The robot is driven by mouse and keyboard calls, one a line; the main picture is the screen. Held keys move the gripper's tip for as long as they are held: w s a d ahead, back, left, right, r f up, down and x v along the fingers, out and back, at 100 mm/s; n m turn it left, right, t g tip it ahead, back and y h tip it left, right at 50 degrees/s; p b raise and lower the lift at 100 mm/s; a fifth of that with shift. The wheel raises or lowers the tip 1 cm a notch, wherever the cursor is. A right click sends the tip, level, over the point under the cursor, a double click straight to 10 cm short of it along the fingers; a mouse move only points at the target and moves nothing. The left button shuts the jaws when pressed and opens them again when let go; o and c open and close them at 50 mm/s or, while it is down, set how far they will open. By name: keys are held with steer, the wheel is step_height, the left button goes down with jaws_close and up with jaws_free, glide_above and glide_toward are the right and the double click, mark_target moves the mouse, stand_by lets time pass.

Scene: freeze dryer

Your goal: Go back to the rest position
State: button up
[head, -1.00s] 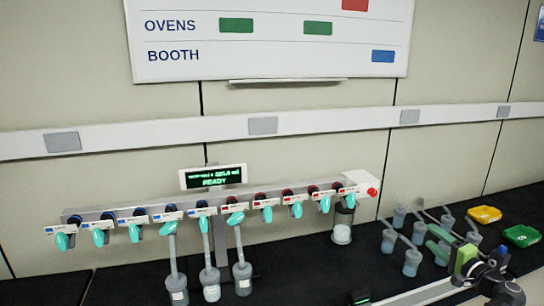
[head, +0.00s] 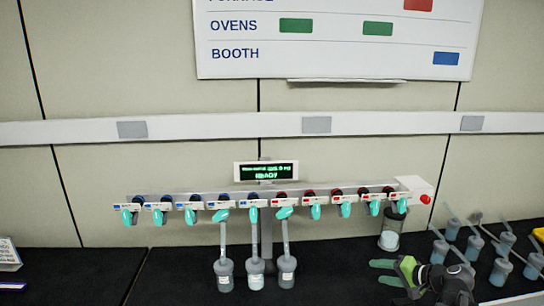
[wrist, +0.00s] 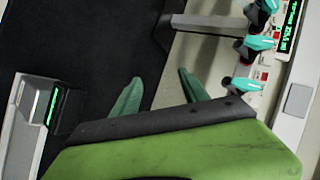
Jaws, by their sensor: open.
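My gripper (head: 386,272) is at the lower right of the head view, above the black bench and in front of the manifold's right end. Its two green fingers are apart with nothing between them. In the wrist view my gripper (wrist: 155,88) also shows open and empty, with dark bench and a pale metal part beyond the fingertips. The freeze dryer manifold (head: 190,198) runs across the bench with a row of teal-handled valves. Its display (head: 266,171) is lit and seems to read READY.
Several flasks hang from the manifold, including one flask (head: 286,272) near its middle. A clear vessel (head: 389,240) stands under its right end. More flasks (head: 501,271) stand at the right. The bench (head: 180,280) at left is mostly clear. A small lit device (wrist: 55,105) shows in the wrist view.

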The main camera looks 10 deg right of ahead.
steer(key=s+a+f+n+g+h, duration=0.1)
steer(key=a+f+n+g, duration=0.2)
steer(key=a, duration=0.7)
steer(key=s+a+f+n+g+h, duration=0.2)
steer(key=a+f+n+g, duration=0.1)
steer(key=a, duration=0.7)
steer(key=s+a+f+n+g+h, duration=0.1)
steer(key=a+f+n+g+h, duration=0.1)
steer(key=a+f, duration=0.4)
steer(key=a+n+g, duration=0.1)
steer(key=a+g, duration=0.1)
steer(key=a, duration=0.1)
steer(key=shift+s+a+g, duration=0.3)
steer(key=shift+s+a, duration=0.1)
